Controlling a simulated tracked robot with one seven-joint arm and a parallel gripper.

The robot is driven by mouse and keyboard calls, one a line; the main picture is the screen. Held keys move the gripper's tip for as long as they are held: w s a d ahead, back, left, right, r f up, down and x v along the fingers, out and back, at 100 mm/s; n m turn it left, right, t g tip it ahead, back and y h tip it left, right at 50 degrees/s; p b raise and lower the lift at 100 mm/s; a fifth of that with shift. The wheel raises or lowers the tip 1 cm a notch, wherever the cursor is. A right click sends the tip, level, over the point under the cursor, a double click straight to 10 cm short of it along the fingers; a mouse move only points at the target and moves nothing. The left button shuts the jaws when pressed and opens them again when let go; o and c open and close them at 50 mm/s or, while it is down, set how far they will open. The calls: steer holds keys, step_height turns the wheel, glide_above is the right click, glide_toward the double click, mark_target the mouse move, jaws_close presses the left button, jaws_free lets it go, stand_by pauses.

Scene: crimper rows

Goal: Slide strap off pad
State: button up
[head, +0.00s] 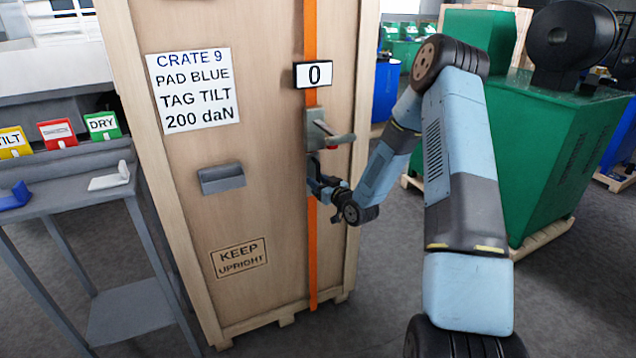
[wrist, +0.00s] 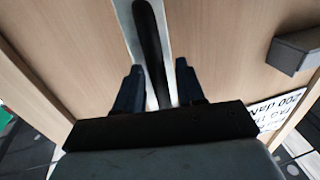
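My gripper (head: 322,186) is at the strap just below the device. In the wrist view my gripper (wrist: 158,72) has its fingers apart, either side of a dark bar (wrist: 150,40) over a pale strip. Whether they touch the bar is unclear.
The crate label (head: 194,88) reads pad blue, tag tilt, 200 daN. A display (head: 314,74) reads 0. A stand at left holds a blue piece (head: 15,197), a white piece (head: 109,178) and yellow, red and green tags (head: 102,124).

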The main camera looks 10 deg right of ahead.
steer(key=shift+c, duration=0.2)
jaws_close()
steer(key=shift+a, duration=0.1)
stand_by(0.4)
